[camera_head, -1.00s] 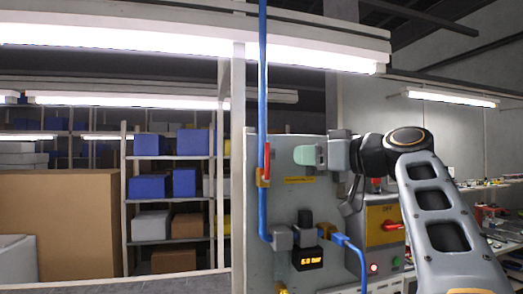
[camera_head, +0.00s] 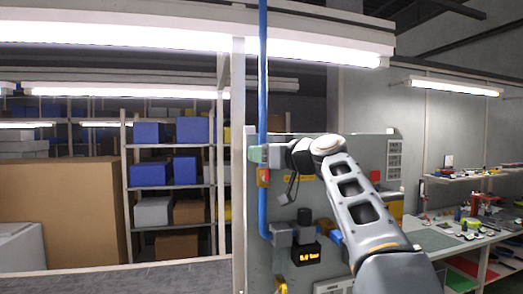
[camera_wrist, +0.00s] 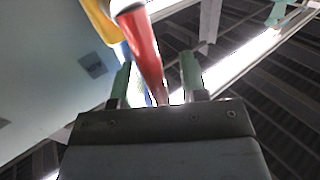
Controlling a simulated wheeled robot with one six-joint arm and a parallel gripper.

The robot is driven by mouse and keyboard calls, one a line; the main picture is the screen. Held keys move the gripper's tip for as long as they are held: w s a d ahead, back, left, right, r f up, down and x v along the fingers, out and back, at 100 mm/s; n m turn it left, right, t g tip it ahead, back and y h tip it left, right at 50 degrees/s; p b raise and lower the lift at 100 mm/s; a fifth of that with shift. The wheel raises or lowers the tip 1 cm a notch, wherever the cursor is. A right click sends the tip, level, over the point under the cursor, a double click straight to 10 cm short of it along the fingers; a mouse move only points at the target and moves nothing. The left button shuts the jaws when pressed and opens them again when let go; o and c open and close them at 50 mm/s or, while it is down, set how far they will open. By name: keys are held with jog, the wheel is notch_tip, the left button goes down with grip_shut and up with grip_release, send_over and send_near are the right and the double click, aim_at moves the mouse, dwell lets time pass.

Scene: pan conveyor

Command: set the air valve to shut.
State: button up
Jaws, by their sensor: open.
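The air valve (camera_head: 263,178) is an orange body on the upright blue pipe at the left edge of a grey panel. Its red handle (camera_wrist: 145,50) shows in the wrist view, running from the valve body at the top down between the green fingers. My gripper (camera_head: 257,154) is just above the valve body in the head view and hides most of the handle there. In the wrist view the jaws (camera_wrist: 157,80) are open, one finger on each side of the handle. I cannot tell whether either finger touches it.
A pressure display (camera_head: 306,256) with small lit digits sits low on the grey panel (camera_head: 285,200). My arm covers the panel's right part. A workbench (camera_head: 440,240) with tools stands at right; shelves with boxes (camera_head: 170,240) stand behind at left.

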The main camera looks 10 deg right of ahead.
jog(key=shift+c, duration=0.2)
grip_shut()
dwell(0.3)
